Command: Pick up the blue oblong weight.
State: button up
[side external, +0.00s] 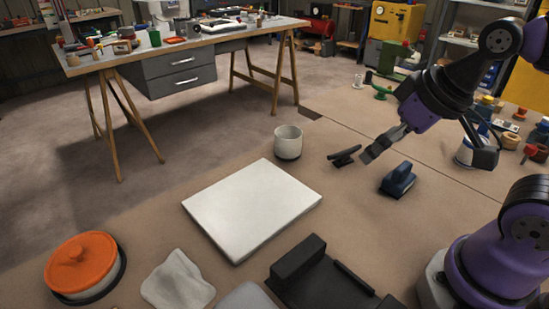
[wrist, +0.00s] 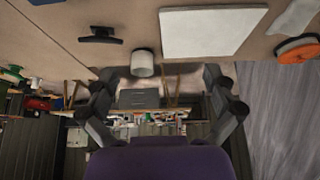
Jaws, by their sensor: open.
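The blue oblong weight (side external: 398,181) lies on the brown bench in the side view, with a raised top on a longer base. A small blue edge (wrist: 38,2) shows at the top left of the wrist view, perhaps part of it. My gripper (side external: 377,146) is above the bench, up and slightly left of the weight in the side view, and apart from it. In the wrist view its fingers (wrist: 163,98) are spread wide with nothing between them close by. The side view does not clearly separate the two fingers.
A black handle-like piece (side external: 344,155) lies left of the weight. Near it are a pale cup (side external: 288,143) and a white slab (side external: 252,209). An orange lidded pot (side external: 82,262), cloth (side external: 177,281) and black tray (side external: 322,283) stand nearer.

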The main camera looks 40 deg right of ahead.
jog(key=shift+d, duration=0.1)
jog(key=g, duration=0.5)
send_near(404, 166)
jog(key=shift+w+a+f, duration=0.2)
jog(key=shift+a+f, duration=0.1)
jog(key=shift+a, duration=0.25)
jog(key=shift+w+a+f, duration=0.15)
jog(key=shift+a+f, duration=0.15)
jog(key=shift+a, duration=0.25)
jog(key=shift+s+d+f+g, duration=0.15)
jog(key=shift+d+f, duration=0.25)
jog(key=shift+d, duration=0.1)
jog(key=shift+s+d+f+g, duration=0.15)
jog(key=shift+d+f, duration=0.3)
notch_tip(404, 166, down, 4)
jog(key=shift+r, duration=0.1)
jog(key=f, duration=0.6)
jog(key=shift+w+d, duration=0.1)
jog(key=shift+w, duration=0.1)
jog(key=c, duration=1.1)
